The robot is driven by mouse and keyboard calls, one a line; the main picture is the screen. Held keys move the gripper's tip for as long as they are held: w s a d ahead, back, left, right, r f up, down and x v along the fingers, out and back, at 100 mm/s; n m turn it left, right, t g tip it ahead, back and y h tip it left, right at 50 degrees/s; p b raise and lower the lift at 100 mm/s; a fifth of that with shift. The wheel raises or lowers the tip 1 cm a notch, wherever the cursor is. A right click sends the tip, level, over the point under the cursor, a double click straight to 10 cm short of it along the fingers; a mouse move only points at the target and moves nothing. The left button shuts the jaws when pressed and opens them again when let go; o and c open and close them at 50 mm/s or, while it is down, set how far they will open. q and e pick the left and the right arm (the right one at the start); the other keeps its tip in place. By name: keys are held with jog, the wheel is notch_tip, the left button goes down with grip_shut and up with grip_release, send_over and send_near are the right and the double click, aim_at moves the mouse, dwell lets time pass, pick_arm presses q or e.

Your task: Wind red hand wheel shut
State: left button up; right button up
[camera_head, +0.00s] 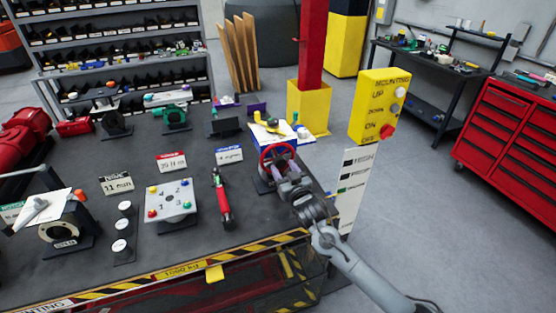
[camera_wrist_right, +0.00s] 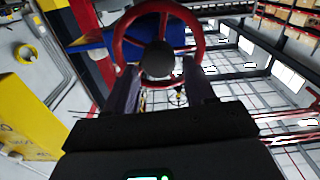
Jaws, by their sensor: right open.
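The red hand wheel (camera_head: 277,158) stands at the right edge of the dark workbench, on a dark valve body. My right gripper (camera_head: 284,181) comes in from the lower right and is right in front of the wheel. In the right wrist view the wheel (camera_wrist_right: 158,45) fills the top middle, with a dark round hub. The two fingers of my right gripper (camera_wrist_right: 162,85) are apart, below the hub and overlapping the lower rim in the picture. I cannot tell whether they touch the rim. My left gripper is not in view.
A panel with coloured buttons (camera_head: 171,201) and a red-handled tool (camera_head: 222,200) lie left of the wheel. A yellow control box (camera_head: 379,107) stands to the right on a white post. A red pillar (camera_head: 313,45) rises behind. Floor is clear on the right.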

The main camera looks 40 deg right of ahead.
aim_at(281, 163)
jog(key=x, duration=0.4)
jog(key=shift+w+d+r, duration=0.1)
jog(key=shift+x, duration=1)
jog(key=c, duration=0.7)
jog(key=shift+m, duration=0.4)
